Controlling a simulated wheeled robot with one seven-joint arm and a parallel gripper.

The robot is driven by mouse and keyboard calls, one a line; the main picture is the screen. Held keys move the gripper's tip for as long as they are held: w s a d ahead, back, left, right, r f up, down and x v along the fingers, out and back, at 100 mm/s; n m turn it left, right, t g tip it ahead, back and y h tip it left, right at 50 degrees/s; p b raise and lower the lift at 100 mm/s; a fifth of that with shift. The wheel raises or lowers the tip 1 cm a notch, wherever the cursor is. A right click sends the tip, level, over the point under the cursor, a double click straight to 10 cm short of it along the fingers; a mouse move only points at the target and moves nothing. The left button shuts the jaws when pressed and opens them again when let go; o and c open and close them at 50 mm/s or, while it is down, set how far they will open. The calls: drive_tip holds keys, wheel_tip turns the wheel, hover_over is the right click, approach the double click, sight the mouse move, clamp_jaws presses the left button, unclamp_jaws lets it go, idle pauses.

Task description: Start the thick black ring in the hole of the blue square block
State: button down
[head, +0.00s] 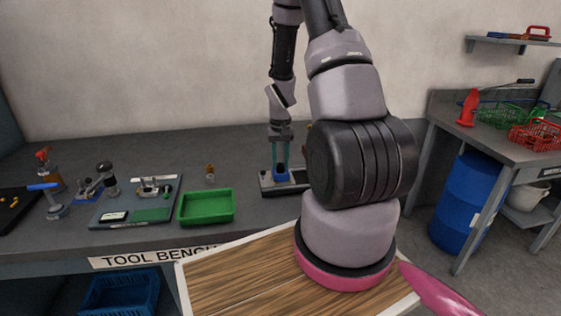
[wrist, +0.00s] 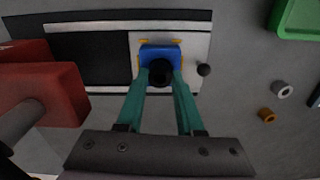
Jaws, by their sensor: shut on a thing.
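The blue square block (wrist: 160,51) sits on a white plate of a dark fixture, and it also shows in the head view (head: 281,174). My gripper (wrist: 161,76) has teal fingers pointing at the block. It is shut on the thick black ring (wrist: 160,73), which lies between the fingertips and covers the near middle of the block. The block's hole is hidden behind the ring and fingers. I cannot tell whether the ring is in the hole or just above it. In the head view the gripper (head: 281,158) points down over the block, and the ring cannot be made out.
A black knob (wrist: 204,70) stands right beside the block. A red object (wrist: 45,92) is close on the left. A green tray (head: 207,207) stands left of the fixture.

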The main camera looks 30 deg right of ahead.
drive_tip(key=shift+f, duration=0.4)
idle(0.7)
unclamp_jaws()
idle(0.4)
drive_tip(key=shift+r, duration=3.5)
